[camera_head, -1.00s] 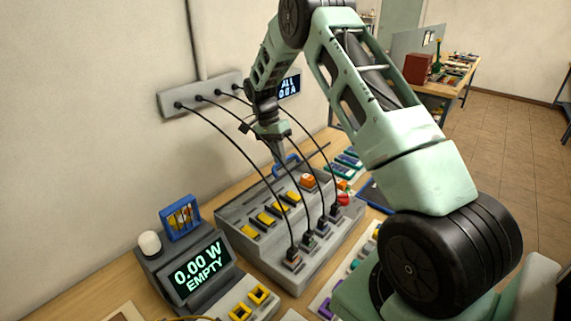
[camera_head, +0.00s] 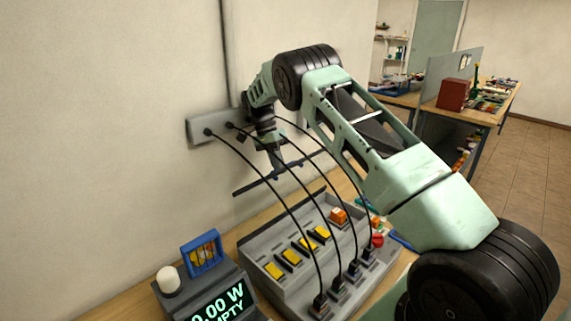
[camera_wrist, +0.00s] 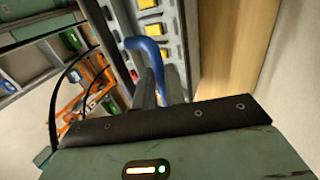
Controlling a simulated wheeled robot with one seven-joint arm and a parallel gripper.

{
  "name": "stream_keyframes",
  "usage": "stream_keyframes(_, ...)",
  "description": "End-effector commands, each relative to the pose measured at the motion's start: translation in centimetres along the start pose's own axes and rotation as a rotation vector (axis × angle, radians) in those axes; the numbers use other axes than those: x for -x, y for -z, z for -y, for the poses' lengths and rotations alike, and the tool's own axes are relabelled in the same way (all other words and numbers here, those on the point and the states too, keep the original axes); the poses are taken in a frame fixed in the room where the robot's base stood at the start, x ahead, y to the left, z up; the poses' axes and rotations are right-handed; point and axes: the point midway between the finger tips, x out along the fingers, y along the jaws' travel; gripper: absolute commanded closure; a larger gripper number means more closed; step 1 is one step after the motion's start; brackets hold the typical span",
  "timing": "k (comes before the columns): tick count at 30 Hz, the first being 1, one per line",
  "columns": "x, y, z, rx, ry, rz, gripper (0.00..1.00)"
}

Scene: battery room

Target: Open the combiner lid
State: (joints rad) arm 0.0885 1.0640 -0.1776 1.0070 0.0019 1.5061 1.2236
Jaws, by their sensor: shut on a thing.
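The combiner is a grey box (camera_head: 262,248) on the bench with a row of yellow switches, an orange block and several black cables plugged into its front. A thin dark bar (camera_head: 250,186), which looks like the lid seen edge-on, is above the box's back side, apart from the switches. My gripper (camera_head: 277,166) is at this bar, behind the cables. In the wrist view a blue curved handle (camera_wrist: 146,46) runs between my two fingers (camera_wrist: 160,92), which are shut on it. The handle's lower part is hidden by the fingers.
A meter (camera_head: 215,301) with a green display stands left of the box, with a blue-framed piece and a white knob on it. The cables arch from a grey wall strip (camera_head: 198,133) across my gripper's front. The wall is close behind.

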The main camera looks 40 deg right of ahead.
Motion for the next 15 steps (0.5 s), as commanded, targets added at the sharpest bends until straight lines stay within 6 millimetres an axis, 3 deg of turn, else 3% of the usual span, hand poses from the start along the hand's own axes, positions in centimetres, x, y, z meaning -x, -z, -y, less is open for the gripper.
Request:
stream_keyframes(1,-0.87,-0.41,0.35,0.005,-0.01,0.006,1.0)
stream_keyframes(15,-0.91,-0.76,0.64,0.003,-0.013,0.009,1.0)
